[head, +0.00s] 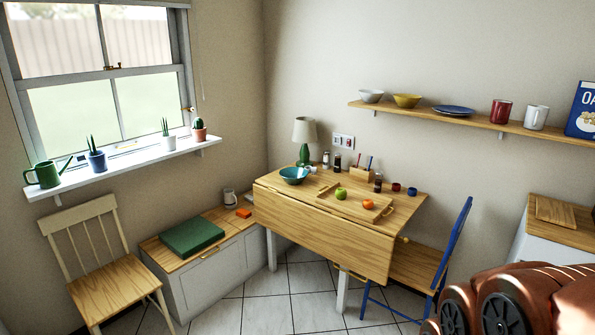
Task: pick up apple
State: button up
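A green apple (341,194) sits on a wooden tray (347,211) on the drop-leaf wooden table (330,236). An orange fruit (368,204) lies on the same tray, to the right of the apple and apart from it. The apple is in plain view with nothing in front of it. Brown and black links of my arm show at the lower right, away from the table. My gripper is not in view.
A teal bowl (294,175), a green lamp (304,140), jars and small cups stand around the tray. A blue chair (455,250) is at the table's right, a pale chair (108,275) at the left. A storage bench (212,270) adjoins the table. Tiled floor shows in front.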

aim_at(341, 192)
jog(key=u, duration=0.35)
jog(key=i, duration=2.85)
jog(key=u, duration=0.15)
